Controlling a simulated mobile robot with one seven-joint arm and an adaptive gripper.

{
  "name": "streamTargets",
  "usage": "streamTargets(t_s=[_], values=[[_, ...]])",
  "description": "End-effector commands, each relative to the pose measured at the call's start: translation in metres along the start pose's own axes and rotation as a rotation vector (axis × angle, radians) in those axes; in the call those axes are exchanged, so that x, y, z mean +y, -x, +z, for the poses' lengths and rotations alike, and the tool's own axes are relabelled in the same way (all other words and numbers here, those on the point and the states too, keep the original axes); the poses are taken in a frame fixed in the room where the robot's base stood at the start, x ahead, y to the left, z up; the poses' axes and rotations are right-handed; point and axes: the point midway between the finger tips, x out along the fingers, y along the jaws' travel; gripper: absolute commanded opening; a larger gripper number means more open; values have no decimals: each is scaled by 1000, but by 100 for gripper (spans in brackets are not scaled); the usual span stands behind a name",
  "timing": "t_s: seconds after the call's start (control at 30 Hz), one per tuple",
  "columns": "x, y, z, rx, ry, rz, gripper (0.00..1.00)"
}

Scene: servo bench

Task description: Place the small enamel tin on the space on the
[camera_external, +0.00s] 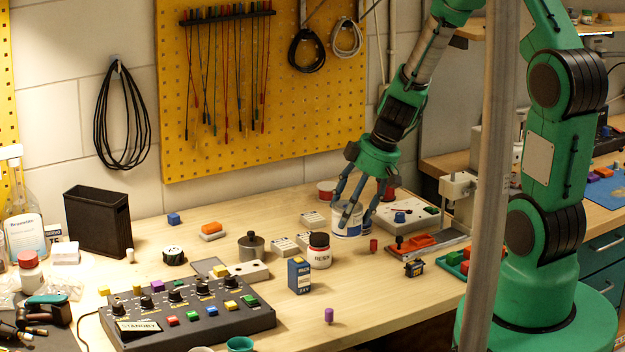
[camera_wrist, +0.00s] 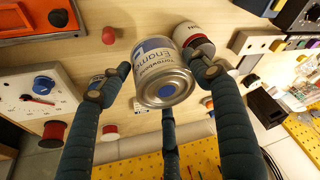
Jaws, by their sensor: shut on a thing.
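The small enamel tin, white with a blue label, stands in the back middle of the bench in the external view (camera_external: 344,222). In the wrist view the tin (camera_wrist: 154,59) fills the middle, with its round metal end and blue dot facing the camera. My gripper (camera_external: 356,208) reaches down over the tin with its fingers around it. In the wrist view my gripper (camera_wrist: 165,84) has fingers on both sides of the tin and one below, shut on it. I cannot tell whether the tin touches the bench.
A resin jar (camera_external: 319,256) and a blue box (camera_external: 299,275) stand in front of the tin. A grey box with a blue knob (camera_external: 415,222) lies right of it. A black control panel (camera_external: 190,322) fills the front left. Bare wood (camera_external: 375,295) shows at the front right.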

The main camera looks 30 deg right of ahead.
Motion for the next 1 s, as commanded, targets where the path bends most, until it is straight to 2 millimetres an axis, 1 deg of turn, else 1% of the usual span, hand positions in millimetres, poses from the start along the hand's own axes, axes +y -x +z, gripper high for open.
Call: streamTargets(t_s=[0.03, 0.17, 0.37, 0.5, 0.7, 0.8, 0.9, 1.0], values=[[-7, 5, 10, 1, 31, -12, 26], [-29, 17, 37, 1, 137, -55, 26], [-71, 35, 80, 1, 322, -130, 26], [-104, 46, 111, 1, 458, -185, 26], [-153, 59, 151, 0, 652, -265, 26], [-174, 63, 166, 0, 733, -297, 26], [-191, 66, 178, 0, 796, -325, 26], [-203, 68, 186, 0, 838, -341, 26]])
